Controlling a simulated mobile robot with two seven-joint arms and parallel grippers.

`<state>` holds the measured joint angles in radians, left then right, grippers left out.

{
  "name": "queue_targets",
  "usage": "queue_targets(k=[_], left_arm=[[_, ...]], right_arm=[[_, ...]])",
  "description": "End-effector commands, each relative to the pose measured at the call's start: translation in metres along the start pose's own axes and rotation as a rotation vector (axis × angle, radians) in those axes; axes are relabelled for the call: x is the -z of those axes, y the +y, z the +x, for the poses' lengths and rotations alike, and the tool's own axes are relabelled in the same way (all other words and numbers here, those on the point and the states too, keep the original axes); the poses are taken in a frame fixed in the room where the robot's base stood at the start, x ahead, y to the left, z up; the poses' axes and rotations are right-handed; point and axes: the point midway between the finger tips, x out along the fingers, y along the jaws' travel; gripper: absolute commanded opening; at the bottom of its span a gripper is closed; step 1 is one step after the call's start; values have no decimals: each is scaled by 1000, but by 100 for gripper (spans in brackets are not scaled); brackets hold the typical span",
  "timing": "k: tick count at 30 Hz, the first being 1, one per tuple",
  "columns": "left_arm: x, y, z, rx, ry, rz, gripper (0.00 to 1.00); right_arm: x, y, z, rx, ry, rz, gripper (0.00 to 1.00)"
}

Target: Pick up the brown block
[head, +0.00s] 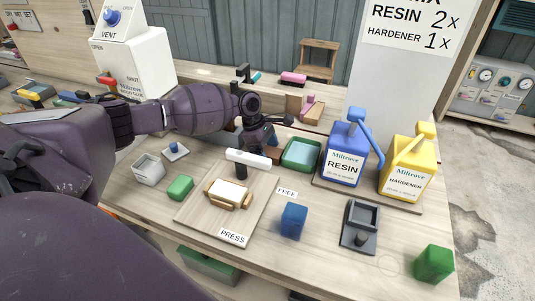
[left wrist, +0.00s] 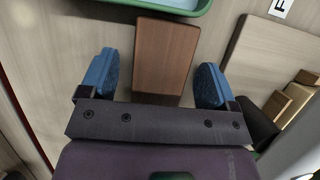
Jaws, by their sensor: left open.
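The brown block (left wrist: 168,45) shows in the left wrist view as a plain reddish-brown box. It lies in line with the gap between the two blue finger pads of my left gripper (left wrist: 156,80), with a gap on each side. I cannot tell how far below the fingertips it is. The left gripper is open and empty. My right gripper is out of view.
A green tray (head: 302,154) lies just beside the brown block. A blue resin jug (head: 345,160) and a yellow hardener jug (head: 407,175) stand to the right. The press board (head: 205,222) with a white-handled press is in front. A blue block (head: 293,221) stands nearer.

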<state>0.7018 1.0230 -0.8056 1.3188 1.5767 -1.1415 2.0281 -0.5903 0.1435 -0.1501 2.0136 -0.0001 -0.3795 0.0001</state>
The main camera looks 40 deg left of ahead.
Motion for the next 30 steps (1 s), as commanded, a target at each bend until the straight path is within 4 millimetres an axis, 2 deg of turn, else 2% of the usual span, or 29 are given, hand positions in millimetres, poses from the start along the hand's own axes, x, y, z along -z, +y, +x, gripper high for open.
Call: queue_targets(k=[2, 13, 20, 26, 30], left_arm=[[0, 0, 0, 0, 0, 0, 83], [0, 0, 0, 0, 0, 0, 29], [0, 0, 0, 0, 0, 0, 28], [-1, 0, -4, 1, 1, 0, 28], [-15, 1, -36, -6, -2, 3, 28]], right_arm=[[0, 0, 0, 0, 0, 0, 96], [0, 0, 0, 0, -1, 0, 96], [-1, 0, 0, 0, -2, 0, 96], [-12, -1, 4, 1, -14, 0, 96], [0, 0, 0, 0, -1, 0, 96]])
